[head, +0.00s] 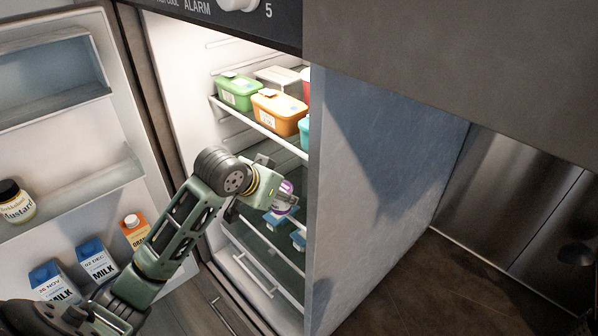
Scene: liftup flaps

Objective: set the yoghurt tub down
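My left arm reaches in from the lower left through the open fridge door. My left gripper (281,197) is inside the fridge, below the shelf with the lidded boxes. A small white and purple tub (287,187), which looks like the yoghurt tub, sits between its fingers, and the gripper appears shut on it. The fingers and the fridge's side wall hide part of the tub. I cannot tell whether its base touches the shelf below. My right gripper is not in view.
A green box (238,93) and an orange box (278,113) stand on the upper shelf. Blue-topped items (275,219) stand on the lower shelf near my gripper. The open door (120,170) at left holds mustard and cartons. The fridge's side wall (375,190) bounds the right.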

